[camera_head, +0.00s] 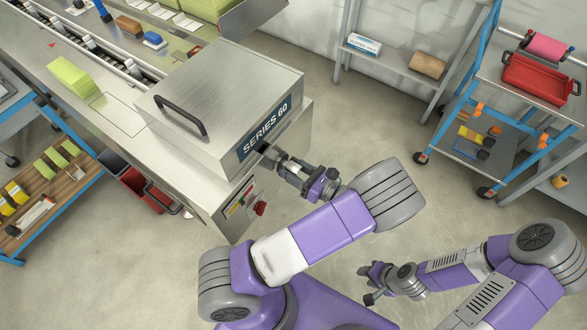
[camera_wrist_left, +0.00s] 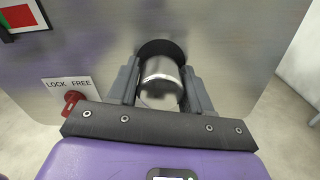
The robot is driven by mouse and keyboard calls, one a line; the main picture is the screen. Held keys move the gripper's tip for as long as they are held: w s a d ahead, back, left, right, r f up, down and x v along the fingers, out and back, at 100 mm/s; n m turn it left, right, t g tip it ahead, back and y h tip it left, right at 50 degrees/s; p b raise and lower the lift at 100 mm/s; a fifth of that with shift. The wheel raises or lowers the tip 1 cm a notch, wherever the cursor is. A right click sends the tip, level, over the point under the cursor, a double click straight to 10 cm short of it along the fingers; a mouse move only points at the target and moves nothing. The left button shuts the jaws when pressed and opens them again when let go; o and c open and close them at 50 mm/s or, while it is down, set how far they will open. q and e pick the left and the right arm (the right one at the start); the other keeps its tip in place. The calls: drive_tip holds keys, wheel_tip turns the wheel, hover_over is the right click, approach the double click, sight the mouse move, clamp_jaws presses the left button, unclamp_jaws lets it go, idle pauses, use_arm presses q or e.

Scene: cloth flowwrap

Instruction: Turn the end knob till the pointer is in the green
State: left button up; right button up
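The end knob (camera_wrist_left: 160,82) is a shiny metal cylinder in a dark round collar on the machine's end face. My left gripper (camera_wrist_left: 161,78) has one finger on each side of it, with no clear gap, and looks shut on it. In the head view my left gripper (camera_head: 272,156) is at the end face below the "SERIES 60" label, and hides most of the knob. The coloured gauge (camera_head: 240,199) is small there; its corner (camera_wrist_left: 22,16) shows red and green in the wrist view. I cannot make out its pointer. My right gripper (camera_head: 366,284) is open and empty over the floor.
A red lever (camera_wrist_left: 72,101) under a LOCK FREE plate is left of the knob; I cannot tell its setting. The steel hood (camera_head: 215,95) has a black handle. A blue cart (camera_head: 490,95) with a red tray stands at right. The floor between is clear.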

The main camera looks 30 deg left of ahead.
sight(299, 175)
use_arm(q)
drive_tip(key=c, duration=0.6)
drive_tip(key=shift+r+m+p, duration=0.1)
drive_tip(key=shift+m+p, duration=0.2)
drive_tip(key=shift+p, duration=0.65)
drive_tip(key=o, duration=1)
drive_tip(key=shift+o, duration=0.2)
drive_tip(key=d, duration=0.7)
drive_tip(key=shift+s+d+p, duration=0.3)
drive_tip(key=shift+p, duration=0.1)
drive_tip(key=shift+s, duration=0.1)
